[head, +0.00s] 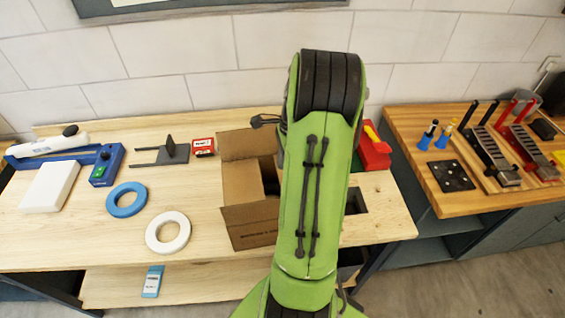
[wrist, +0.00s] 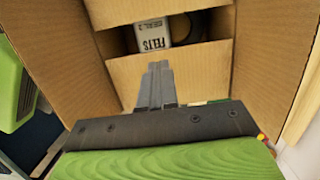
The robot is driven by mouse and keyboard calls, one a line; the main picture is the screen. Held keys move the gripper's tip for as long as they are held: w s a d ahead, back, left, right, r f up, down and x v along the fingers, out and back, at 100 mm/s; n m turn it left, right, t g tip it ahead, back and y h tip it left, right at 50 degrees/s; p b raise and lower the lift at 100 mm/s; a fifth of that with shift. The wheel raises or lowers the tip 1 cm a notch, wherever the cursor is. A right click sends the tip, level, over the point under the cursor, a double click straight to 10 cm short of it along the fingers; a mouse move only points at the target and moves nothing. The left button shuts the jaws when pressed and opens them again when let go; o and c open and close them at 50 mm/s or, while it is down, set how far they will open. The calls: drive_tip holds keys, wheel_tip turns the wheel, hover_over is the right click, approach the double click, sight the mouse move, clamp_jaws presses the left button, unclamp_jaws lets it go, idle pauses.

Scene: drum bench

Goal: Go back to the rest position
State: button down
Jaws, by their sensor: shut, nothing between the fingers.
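My gripper (wrist: 155,88) shows in the wrist view with its two grey fingers together and nothing between them. It points toward the open cardboard box (wrist: 270,60). Inside the box, beyond the fingertips, are a white container labelled FELTS (wrist: 153,36) and a dark round thing beside it, partly hidden by a flap. In the head view my green arm reaches over the bench and hides the gripper and the right part of the cardboard box (head: 245,190).
On the wooden bench (head: 90,240) lie a blue ring (head: 126,200), a white ring (head: 168,232), a blue sealer (head: 107,165) and a red-and-white box (head: 203,147). A red bin (head: 374,152) stands right of my arm. A second bench (head: 428,187) at the right holds drum pedals (head: 492,155).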

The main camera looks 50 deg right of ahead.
wheel_tip(320, 180, up, 8)
drive_tip(key=shift+s+r, duration=0.1)
